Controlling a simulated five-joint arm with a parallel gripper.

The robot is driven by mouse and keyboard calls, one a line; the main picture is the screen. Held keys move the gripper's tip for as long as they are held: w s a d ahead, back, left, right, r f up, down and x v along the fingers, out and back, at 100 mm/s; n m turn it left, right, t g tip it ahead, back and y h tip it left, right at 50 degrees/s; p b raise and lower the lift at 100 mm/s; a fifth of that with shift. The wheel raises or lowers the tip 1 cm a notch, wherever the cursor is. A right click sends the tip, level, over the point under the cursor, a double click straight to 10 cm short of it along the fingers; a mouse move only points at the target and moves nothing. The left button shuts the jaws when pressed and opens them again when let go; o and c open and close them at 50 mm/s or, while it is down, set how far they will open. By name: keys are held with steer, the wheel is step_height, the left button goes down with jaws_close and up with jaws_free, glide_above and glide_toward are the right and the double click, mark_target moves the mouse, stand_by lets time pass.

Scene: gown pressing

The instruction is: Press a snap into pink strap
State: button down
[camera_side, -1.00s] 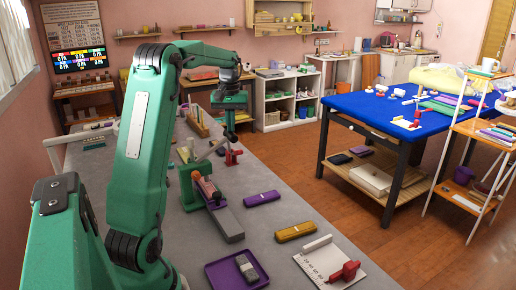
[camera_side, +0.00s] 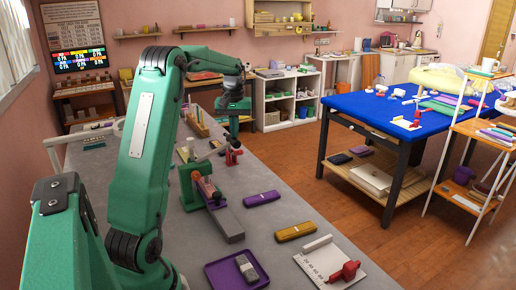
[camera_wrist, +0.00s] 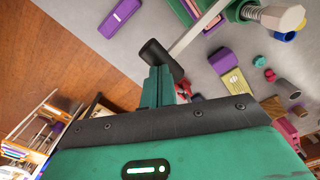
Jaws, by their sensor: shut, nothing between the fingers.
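My gripper (camera_side: 234,130) is shut and empty, fingers pointing down at the back of the grey bench. In the wrist view its fingertips (camera_wrist: 158,78) are right by the black grip (camera_wrist: 161,60) of a grey lever; I cannot tell whether they touch. The lever (camera_wrist: 197,32) runs to a green press, whose green body (camera_side: 187,185) stands nearer in the side view. A pinkish-red piece (camera_side: 207,188) lies at the press, over a long grey bar (camera_side: 226,222); it may be the pink strap. The snap is too small to make out.
A purple case (camera_side: 262,199) and a mustard case (camera_side: 295,231) lie right of the press. A purple tray (camera_side: 212,277) holds a grey piece. A white ruled board (camera_side: 312,262) carries a red clamp (camera_side: 346,272). A small red stand (camera_side: 233,154) is below my gripper.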

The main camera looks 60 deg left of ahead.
steer(key=shift+w+f, duration=0.2)
steer(key=shift+f, duration=0.4)
steer(key=shift+w+f, duration=0.15)
steer(key=shift+f, duration=0.55)
steer(key=shift+w+f, duration=0.15)
steer(key=shift+f, duration=0.65)
steer(key=shift+f, duration=1.3)
steer(key=shift+s+f, duration=0.15)
steer(key=shift+f, duration=0.5)
steer(key=shift+r, duration=0.15)
stand_by(0.5)
